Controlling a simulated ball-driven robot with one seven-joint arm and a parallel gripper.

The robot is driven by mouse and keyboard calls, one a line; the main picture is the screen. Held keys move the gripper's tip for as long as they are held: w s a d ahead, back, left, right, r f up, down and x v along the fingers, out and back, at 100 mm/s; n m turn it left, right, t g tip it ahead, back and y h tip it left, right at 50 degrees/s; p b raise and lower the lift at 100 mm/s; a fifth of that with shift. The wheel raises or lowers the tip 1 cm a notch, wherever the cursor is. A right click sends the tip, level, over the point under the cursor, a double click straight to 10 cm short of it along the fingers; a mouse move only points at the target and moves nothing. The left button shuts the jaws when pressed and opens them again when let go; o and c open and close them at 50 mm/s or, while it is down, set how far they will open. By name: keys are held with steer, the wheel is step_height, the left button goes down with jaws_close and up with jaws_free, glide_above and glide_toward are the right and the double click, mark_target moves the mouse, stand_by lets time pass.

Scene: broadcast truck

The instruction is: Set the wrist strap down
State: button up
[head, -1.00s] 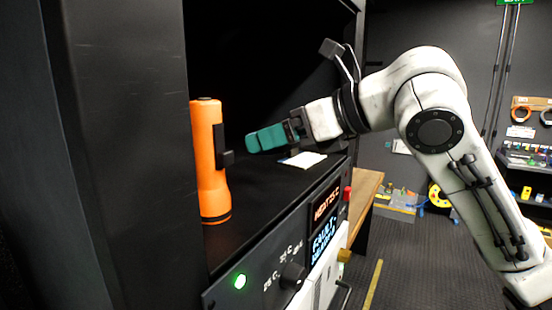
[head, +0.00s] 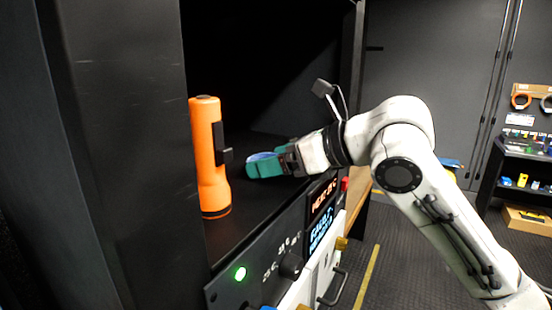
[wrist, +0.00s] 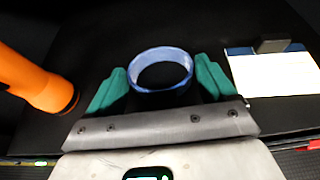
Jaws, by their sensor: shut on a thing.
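The wrist strap (wrist: 161,84) is a pale blue ring between the green fingers of my gripper (wrist: 160,73) in the wrist view. My gripper is shut on it. In the head view my gripper (head: 268,164) is low over the black shelf (head: 250,205), right of the orange flashlight. The strap shows there only as a thin blue edge (head: 262,156) above the green fingers. I cannot tell whether the strap touches the shelf.
An orange flashlight (head: 208,160) stands upright on the shelf, left of my gripper; it also shows in the wrist view (wrist: 35,80). A white card with a grey clip (wrist: 272,75) lies to the right. A panel with lit displays (head: 322,215) is below the shelf edge.

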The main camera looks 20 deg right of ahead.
steer(key=o, duration=0.8)
steer(key=shift+f, duration=0.15)
steer(key=shift+o, duration=0.2)
steer(key=shift+r, duration=0.3)
steer(key=b+v, duration=0.3)
steer(key=v, duration=0.9)
steer(key=shift+f, duration=0.1)
